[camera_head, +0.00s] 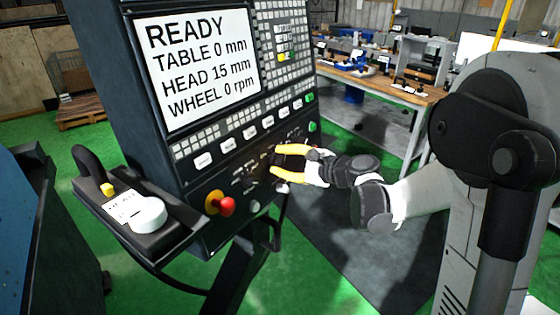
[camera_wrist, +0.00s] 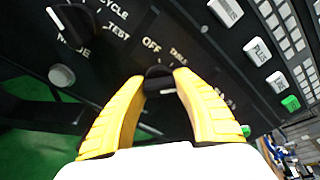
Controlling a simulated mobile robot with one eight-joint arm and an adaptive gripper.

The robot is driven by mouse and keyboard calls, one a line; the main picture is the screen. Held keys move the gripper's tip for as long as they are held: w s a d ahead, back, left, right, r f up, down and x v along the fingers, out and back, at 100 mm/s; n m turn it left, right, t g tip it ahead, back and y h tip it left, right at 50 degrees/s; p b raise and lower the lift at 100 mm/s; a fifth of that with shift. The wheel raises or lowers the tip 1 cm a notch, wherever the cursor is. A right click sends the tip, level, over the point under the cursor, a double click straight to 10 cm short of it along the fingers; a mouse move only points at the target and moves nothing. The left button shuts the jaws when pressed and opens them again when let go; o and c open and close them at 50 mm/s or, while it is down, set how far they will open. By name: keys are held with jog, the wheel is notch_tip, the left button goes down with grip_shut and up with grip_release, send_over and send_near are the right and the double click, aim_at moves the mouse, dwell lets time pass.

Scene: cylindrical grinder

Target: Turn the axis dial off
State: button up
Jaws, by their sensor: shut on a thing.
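The axis dial (camera_wrist: 158,72) is a small black knob on the dark control panel. The labels OFF and one that seems to read TABLE are printed beyond it in the wrist view. My gripper (camera_wrist: 160,82) has its two yellow fingers closed on either side of the knob. In the head view my gripper (camera_head: 274,161) reaches the lower right of the panel (camera_head: 190,185) from the right, and its fingers largely hide the dial there. The screen (camera_head: 200,65) reads READY, TABLE 0 mm, HEAD 15 mm, WHEEL 0 rpm.
The mode dial (camera_wrist: 78,22) sits left of my gripper in the wrist view. A red emergency stop (camera_head: 226,206) is at the panel's lower left. White buttons (camera_head: 227,145) line the panel above. A tray with a white handwheel (camera_head: 147,214) juts out left. A workbench (camera_head: 385,88) stands behind.

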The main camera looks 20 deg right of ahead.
jog(key=shift+n, duration=0.3)
jog(key=n+b, duration=0.1)
jog(key=n, duration=0.2)
jog(key=shift+t, duration=0.4)
jog(key=n+b, duration=0.1)
jog(key=n, duration=0.2)
jog(key=shift+n, duration=0.4)
jog(key=n+b, duration=0.1)
jog(key=n, duration=0.3)
jog(key=shift+t+y, duration=0.3)
jog(key=shift+n+b, duration=0.4)
jog(key=shift+n, duration=1.8)
jog(key=o, duration=1.2)
jog(key=shift+c, duration=0.2)
